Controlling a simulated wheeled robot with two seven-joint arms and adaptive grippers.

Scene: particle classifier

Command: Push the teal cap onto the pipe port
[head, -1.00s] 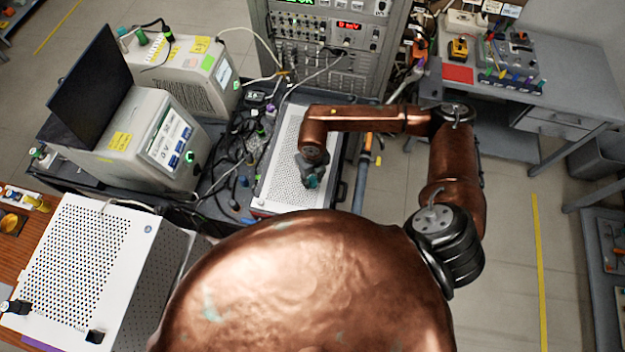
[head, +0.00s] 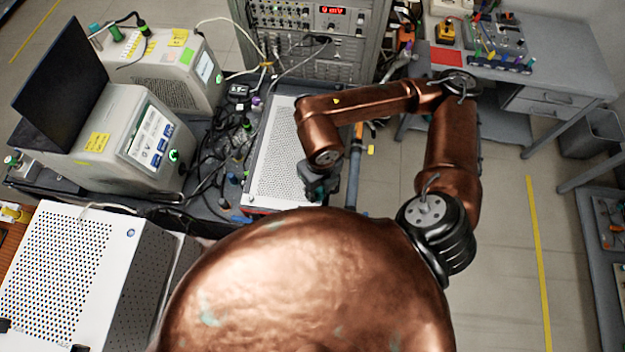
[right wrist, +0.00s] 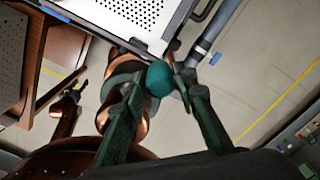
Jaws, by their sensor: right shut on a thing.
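The teal cap (right wrist: 160,78) is between the fingers of my right gripper (right wrist: 158,84), which is shut on it. In the head view my right gripper (head: 319,188) is over the near right corner of the white perforated box, and the cap is mostly hidden there. A grey-blue pipe (head: 354,160) runs along the box's right side. In the right wrist view the pipe (right wrist: 212,38) lies just beyond the fingers, apart from the cap. I cannot make out its port opening. My left gripper (right wrist: 73,92) shows small in the right wrist view; its finger state is unclear.
The white perforated box (head: 277,150) lies on a dark cart, with tangled cables (head: 225,140) to its left. A laptop and grey instruments (head: 145,130) stand farther left. A rack (head: 310,60) stands behind. Open floor (head: 400,190) lies right of the pipe.

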